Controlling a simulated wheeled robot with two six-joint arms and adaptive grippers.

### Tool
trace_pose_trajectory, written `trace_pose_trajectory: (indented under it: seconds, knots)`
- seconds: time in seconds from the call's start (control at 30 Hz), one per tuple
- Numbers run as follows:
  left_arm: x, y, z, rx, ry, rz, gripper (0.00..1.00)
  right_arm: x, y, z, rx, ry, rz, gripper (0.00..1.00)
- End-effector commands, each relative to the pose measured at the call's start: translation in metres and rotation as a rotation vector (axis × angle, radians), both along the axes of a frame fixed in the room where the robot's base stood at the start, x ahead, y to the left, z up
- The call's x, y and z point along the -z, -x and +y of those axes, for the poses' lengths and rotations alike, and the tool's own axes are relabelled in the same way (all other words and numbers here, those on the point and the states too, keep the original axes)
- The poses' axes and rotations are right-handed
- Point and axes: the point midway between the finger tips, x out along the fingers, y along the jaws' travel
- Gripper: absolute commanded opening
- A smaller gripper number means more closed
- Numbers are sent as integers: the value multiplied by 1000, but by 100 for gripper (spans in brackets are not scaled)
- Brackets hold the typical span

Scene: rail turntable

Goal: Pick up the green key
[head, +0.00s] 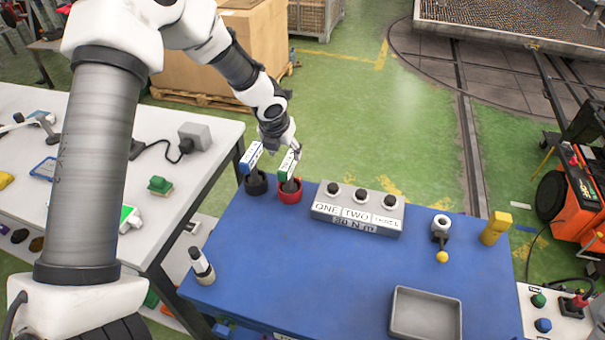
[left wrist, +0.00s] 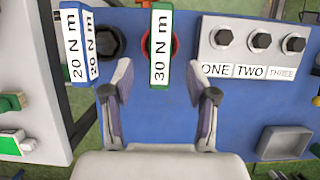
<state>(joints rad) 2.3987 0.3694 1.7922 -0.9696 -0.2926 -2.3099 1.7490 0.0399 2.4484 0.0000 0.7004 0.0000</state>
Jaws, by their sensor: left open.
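The green key (head: 287,165) stands in a red round holder (head: 289,196) at the back left of the blue table. It has a white "30 N m" label with green edges, which also shows in the left wrist view (left wrist: 160,47). My left gripper (left wrist: 161,82) is open, with one finger on each side of the key's label in that view. In the head view the gripper (head: 292,152) is at the key's upper end and partly overlaps it. I cannot tell whether the fingers touch it. My right gripper is not in view.
A blue key (head: 250,157) labelled "20 N m" stands close left in a black holder (head: 256,183). A grey block (head: 356,211) marked ONE, TWO, THREE is to the right. A grey tray (head: 425,314) lies at the front right. The blue table's (head: 290,265) middle is clear.

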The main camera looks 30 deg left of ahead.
Motion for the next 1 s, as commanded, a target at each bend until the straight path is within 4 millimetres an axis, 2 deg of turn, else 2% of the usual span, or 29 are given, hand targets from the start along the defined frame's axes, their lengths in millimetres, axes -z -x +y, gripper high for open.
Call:
trace_pose_trajectory:
  seconds: [0.03,0.07,0.37,0.57,0.8,0.83,0.9,1.0]
  knots:
    - [9,-1,1,3,-3,-2,58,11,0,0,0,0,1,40]
    - [11,-1,1,5,-4,-2,58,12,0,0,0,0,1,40]
    - [41,-14,3,6,-6,1,58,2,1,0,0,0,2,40]
    - [74,-27,5,6,-4,1,58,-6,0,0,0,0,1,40]
    - [80,-29,5,6,-3,-1,58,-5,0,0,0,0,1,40]
    - [80,-29,5,6,-3,-1,55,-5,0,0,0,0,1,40]
    - [80,-29,5,6,-3,-1,30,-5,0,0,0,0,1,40]
    - [80,-29,5,6,-3,-1,0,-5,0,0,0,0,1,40]
